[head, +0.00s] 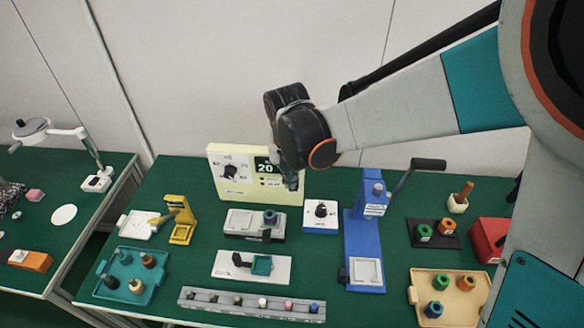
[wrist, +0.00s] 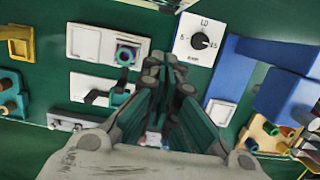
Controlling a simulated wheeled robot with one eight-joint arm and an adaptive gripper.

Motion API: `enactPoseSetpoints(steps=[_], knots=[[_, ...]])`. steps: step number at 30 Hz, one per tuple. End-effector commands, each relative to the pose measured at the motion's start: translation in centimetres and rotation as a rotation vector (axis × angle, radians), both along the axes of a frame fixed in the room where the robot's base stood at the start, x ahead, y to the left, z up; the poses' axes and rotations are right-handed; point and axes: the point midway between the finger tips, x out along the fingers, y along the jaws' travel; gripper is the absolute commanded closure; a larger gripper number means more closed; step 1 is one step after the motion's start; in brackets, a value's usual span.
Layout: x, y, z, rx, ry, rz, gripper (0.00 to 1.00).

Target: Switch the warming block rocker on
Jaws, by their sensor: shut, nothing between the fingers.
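My gripper (head: 291,182) is shut and empty. It hangs above the back of the green bench, in front of the cream panel and over the gap between a grey unit and a white dial box; its fingers (wrist: 158,78) also show in the wrist view. The grey unit (head: 238,222) has a pale plate on its left and a dark round cup on its right; I take it as the warming block, but cannot be sure. It also shows in the wrist view (wrist: 86,43). A small dark part (head: 266,236) sits at its front right; I cannot tell whether it is the rocker, nor its position.
The cream panel (head: 213,180) has a dial and a display reading 20. The white dial box (head: 320,216) stands right of the grey unit. A blue lever press (head: 362,240) stands farther right. A white base with a teal block (head: 261,265) lies in front, with a grey strip rack (head: 190,296) nearer.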

Motion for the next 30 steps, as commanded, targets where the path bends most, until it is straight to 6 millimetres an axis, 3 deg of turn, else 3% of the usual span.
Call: enactPoseSetpoints(steps=[30], knots=[[-0.6, 0.0, -1.4, 0.006, 0.073, 0.001, 1.0]])
